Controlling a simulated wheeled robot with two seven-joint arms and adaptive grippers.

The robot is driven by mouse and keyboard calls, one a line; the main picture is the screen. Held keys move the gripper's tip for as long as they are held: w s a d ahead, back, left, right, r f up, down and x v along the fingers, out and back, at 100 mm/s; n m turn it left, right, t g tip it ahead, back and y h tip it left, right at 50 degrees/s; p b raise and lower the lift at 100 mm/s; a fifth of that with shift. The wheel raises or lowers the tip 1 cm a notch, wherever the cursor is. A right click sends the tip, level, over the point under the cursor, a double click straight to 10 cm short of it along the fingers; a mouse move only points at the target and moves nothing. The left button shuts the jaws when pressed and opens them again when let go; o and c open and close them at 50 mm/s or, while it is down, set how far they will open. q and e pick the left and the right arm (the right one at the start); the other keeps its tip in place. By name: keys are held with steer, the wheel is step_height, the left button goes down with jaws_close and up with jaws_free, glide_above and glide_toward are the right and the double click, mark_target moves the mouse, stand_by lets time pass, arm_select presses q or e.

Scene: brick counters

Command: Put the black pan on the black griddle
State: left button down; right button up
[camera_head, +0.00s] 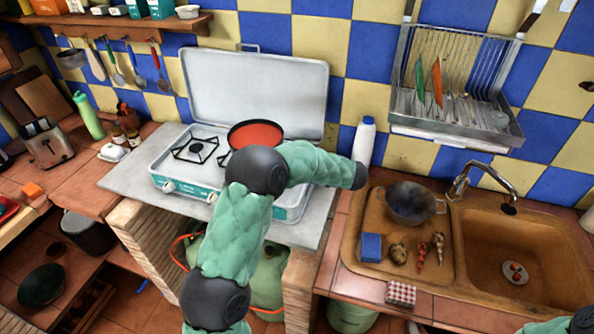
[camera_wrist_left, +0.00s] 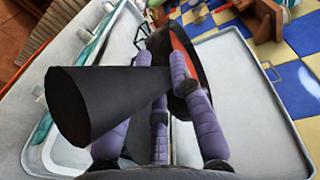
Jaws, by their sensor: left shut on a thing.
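The black pan (camera_head: 236,131) has a red inside and shows behind my left arm, over the right side of the teal and white stove. In the left wrist view the pan (camera_wrist_left: 201,106) appears edge-on, with its dark flared handle (camera_wrist_left: 80,100) crossing between my fingers. My left gripper (camera_wrist_left: 162,72) is shut on the pan; the head view hides it behind the arm. I cannot tell whether the pan's base touches the stove. A black grate (camera_head: 195,149) sits on the left burner. Another grate shows partly beside the pan. My right gripper is out of view.
The stove's raised lid (camera_head: 290,90) stands behind the pan. A white bottle (camera_head: 364,141) stands right of the stove. A grey pot (camera_head: 410,202), a blue box (camera_head: 371,247) and vegetables sit by the sink. A toaster (camera_head: 47,143) and green bottle (camera_head: 88,115) stand left.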

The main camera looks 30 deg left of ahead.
arm_select(q)
steer(key=w+d+f+b, duration=0.1)
steer(key=w+f+b, duration=0.1)
steer(key=w+f, duration=0.1)
steer(key=w+d+f+b, duration=0.1)
steer(key=w+f, duration=0.3)
steer(key=w+f+b, duration=0.2)
steer(key=w+f, duration=0.1)
steer(key=f, duration=0.1)
steer(key=shift+w+d+f+b, duration=0.35)
steer(key=shift+w+d, duration=0.05)
steer(key=shift+r, duration=0.15)
steer(key=c, duration=1.1)
jaws_free()
steer(key=shift+s+f, duration=0.1)
steer(key=shift+f, duration=0.15)
